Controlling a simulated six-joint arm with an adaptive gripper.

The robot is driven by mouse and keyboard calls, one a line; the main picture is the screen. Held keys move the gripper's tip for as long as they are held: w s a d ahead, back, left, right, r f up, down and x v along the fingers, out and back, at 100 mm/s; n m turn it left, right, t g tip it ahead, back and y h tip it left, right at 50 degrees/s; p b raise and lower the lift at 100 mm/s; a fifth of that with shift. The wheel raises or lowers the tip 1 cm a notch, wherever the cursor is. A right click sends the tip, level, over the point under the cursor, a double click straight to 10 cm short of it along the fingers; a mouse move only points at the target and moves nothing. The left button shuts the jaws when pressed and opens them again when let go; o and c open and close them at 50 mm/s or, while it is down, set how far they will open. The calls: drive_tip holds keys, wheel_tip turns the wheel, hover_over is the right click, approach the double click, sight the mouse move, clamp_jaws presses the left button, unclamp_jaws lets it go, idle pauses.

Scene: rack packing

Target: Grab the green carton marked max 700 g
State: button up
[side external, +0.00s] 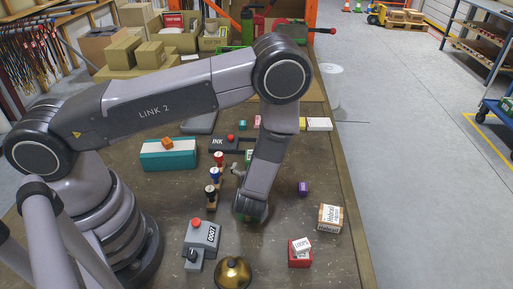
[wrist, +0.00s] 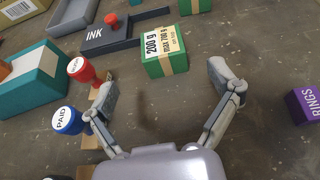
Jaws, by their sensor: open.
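The green carton (wrist: 163,55) has a tan band and a white label reading "200 g" and "max 700 g". It sits on the table in the upper middle of the wrist view. In the side view only a sliver of green (side external: 248,156) shows behind my arm. My gripper (wrist: 163,80) is open and empty. Its two fingers are spread to the left and right, just on the near side of the carton and apart from it. In the side view my wrist hides most of the gripper.
Red and blue stamps (wrist: 68,120) stand close to my left finger. A dark ink pad (wrist: 108,36) lies behind left, and a teal box (wrist: 32,85) lies farther left. Another green box (wrist: 194,6) is behind. A purple box (wrist: 305,104) is at right, with bare table between.

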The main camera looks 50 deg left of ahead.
drive_tip(key=x, duration=1)
drive_tip(key=shift+w, duration=0.1)
drive_tip(key=shift+d, duration=0.1)
drive_tip(key=shift+r, duration=0.1)
drive_tip(key=c, duration=1.2)
